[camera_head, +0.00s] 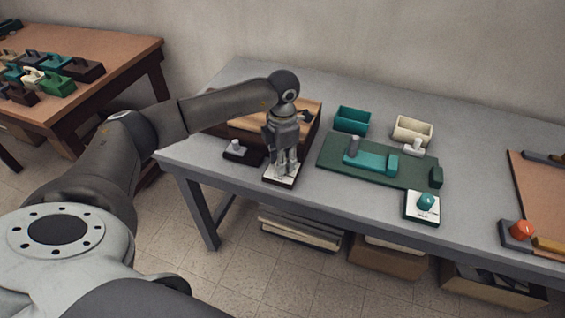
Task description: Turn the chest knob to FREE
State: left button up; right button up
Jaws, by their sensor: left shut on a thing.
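The chest (313,128) is a brown wooden box with a lighter top, at the left part of the grey table, partly behind my arm. In front of it is a small white plate with a dark base (282,182). My left gripper (282,168) points straight down over this plate, with its fingers shut on the chest knob. The knob is hidden between the fingers, and I cannot read the plate's marks or the knob's setting. My right gripper is not in view.
A dark block with a grey knob (236,149) sits just left of the gripper. To the right are a green board (330,153), a teal bin (352,119), a cream bin (413,129), a teal knob (426,201) on a white plate and an orange knob (522,229).

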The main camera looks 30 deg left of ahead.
pick_arm(q)
jog(key=shift+m+b, duration=0.4)
jog(key=shift+m, duration=0.7)
jog(key=shift+r, duration=0.1)
jog(key=o, duration=0.8)
jog(key=shift+c, duration=0.2)
notch_tip(320, 180, up, 12)
